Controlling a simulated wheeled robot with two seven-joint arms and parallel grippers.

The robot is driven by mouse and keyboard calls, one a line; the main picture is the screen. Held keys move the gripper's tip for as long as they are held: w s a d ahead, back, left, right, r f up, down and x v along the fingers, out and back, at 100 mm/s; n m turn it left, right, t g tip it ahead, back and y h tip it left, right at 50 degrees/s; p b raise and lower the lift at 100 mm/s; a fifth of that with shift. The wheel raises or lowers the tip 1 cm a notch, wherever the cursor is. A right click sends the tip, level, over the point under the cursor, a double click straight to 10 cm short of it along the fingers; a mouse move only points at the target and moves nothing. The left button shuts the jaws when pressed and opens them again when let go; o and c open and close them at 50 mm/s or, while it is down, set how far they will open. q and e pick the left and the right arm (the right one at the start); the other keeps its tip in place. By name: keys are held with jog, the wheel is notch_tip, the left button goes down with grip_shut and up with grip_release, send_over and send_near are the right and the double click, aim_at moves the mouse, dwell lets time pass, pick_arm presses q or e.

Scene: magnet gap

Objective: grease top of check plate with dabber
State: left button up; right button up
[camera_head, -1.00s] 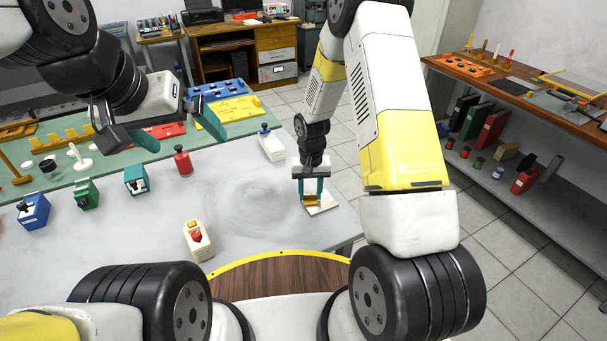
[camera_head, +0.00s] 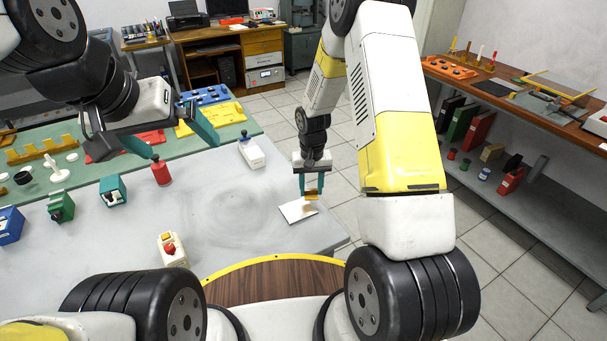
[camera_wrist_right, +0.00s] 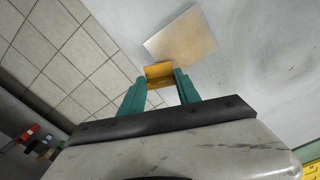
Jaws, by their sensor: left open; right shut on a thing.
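The check plate (camera_head: 296,212) is a flat, pale square lying near the right edge of the grey table. It also shows in the right wrist view (camera_wrist_right: 178,40), with a tan tint over much of its face. My right gripper (camera_head: 311,190) is shut on the dabber (camera_wrist_right: 158,72), an orange-yellow block between its teal fingers. In the head view the dabber (camera_head: 311,195) is at the plate's far right side and looks raised above it; the exact gap cannot be told. My left gripper (camera_head: 182,149) is open and empty, high over the left part of the table.
The table's right edge is close to the plate. The area left of the plate is clear.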

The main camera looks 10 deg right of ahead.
aim_at(311, 195)
jog(key=shift+s+r, duration=0.1)
jog(key=shift+r, duration=2.85)
